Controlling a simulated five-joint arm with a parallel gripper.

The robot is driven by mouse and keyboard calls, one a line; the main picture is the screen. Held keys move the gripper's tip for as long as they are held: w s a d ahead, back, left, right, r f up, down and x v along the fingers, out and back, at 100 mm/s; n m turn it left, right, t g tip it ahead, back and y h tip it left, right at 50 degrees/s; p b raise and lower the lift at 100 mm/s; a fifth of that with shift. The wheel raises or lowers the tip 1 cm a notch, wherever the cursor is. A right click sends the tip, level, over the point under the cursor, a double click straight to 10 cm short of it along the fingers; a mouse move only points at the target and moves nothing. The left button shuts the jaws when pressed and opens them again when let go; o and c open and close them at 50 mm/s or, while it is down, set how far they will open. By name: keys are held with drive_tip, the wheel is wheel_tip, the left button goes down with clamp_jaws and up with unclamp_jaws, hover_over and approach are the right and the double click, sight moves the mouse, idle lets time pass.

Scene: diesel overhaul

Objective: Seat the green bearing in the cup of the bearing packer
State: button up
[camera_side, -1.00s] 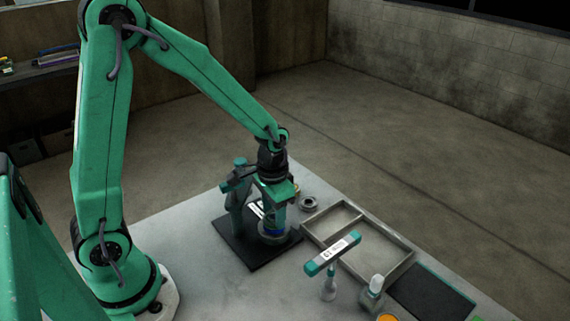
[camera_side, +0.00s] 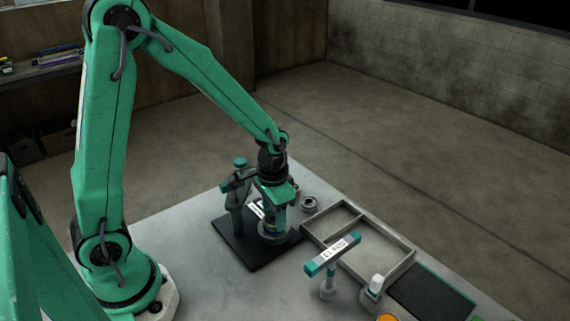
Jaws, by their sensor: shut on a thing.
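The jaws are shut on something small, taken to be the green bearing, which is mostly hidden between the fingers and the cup. I cannot tell whether it touches the cup's floor.
A grey metal ring (camera_side: 309,203) lies behind the cup to the right. A divided grey tray (camera_side: 398,270) is to the right. A teal-ended labelled bar on a stand (camera_side: 333,254) and a small bottle (camera_side: 373,288) stand in front of it. A dark mat (camera_side: 430,293) lies at the right.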

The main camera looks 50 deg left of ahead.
drive_tip(key=shift+f, duration=0.55)
drive_tip(key=o, duration=1.3)
drive_tip(key=shift+r, duration=0.1)
drive_tip(key=shift+r, duration=3.45)
wheel_tip(320, 180, up, 4)
drive_tip(key=shift+f, duration=0.1)
